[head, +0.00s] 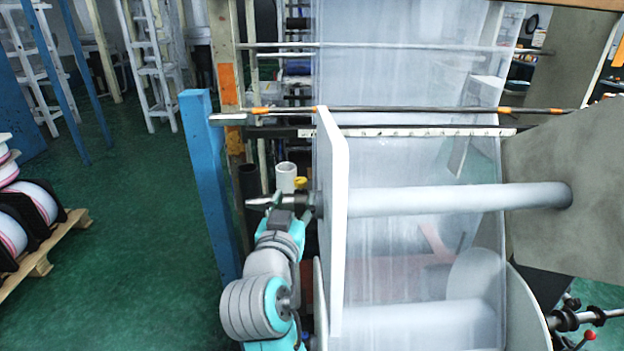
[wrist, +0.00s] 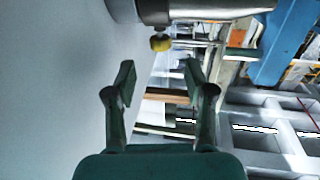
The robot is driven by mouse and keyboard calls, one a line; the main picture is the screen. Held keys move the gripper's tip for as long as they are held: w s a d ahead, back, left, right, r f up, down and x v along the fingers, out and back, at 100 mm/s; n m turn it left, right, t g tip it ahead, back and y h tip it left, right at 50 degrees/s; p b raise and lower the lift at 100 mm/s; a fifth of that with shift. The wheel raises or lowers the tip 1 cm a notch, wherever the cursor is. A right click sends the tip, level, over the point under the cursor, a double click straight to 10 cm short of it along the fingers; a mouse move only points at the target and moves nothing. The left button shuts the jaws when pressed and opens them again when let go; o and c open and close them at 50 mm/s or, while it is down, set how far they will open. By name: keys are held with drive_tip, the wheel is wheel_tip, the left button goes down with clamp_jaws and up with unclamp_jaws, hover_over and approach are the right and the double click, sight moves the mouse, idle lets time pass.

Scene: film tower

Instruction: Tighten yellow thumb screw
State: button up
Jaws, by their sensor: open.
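The yellow thumb screw (wrist: 160,43) shows in the wrist view as a small round yellow knob under a grey metal collar or shaft end (wrist: 205,12). My gripper (wrist: 160,80) is open and empty, its two dark green fingers apart. The knob lies beyond the fingertips, roughly centred between them in the picture and not touching either one. In the head view, a small yellow spot (head: 300,182), likely the screw, shows beside the white side plate (head: 333,220).
A large roller (head: 450,197) with clear film (head: 410,90) stands right of the white plate. A blue post (head: 208,180) rises left of my arm. A pallet with reels (head: 40,250) sits far left. Green floor (head: 140,230) between is clear.

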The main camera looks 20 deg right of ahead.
sight(299, 184)
drive_tip(key=x, duration=0.8)
clamp_jaws()
